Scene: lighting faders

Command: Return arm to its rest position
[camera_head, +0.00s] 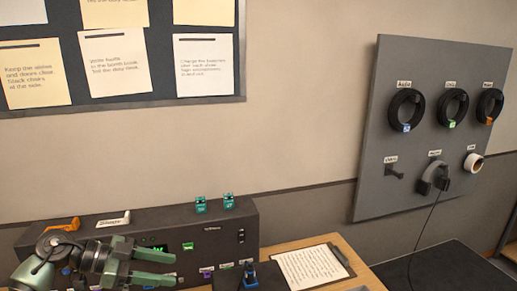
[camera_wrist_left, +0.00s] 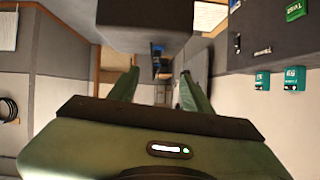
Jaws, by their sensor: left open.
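My left gripper (camera_head: 174,268) reaches in from the lower left of the head view, in front of the dark lighting console (camera_head: 226,222). Its two green fingers are spread apart and point right. Nothing is between them. In the left wrist view the same gripper (camera_wrist_left: 160,82) shows both fingers apart with an empty gap. The console (camera_wrist_left: 245,55) also shows at the upper right there. The gripper and arm hide part of the console's front, and I cannot tell whether they touch it. My right gripper is in neither view.
Two teal blocks (camera_head: 214,204) stand on the console top. A clipboard (camera_head: 312,266) lies on the wooden table (camera_head: 352,262) to the right. A grey wall panel (camera_head: 400,140) holds cable coils and a tape roll. A notice board (camera_head: 120,98) hangs above. Space above the console is clear.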

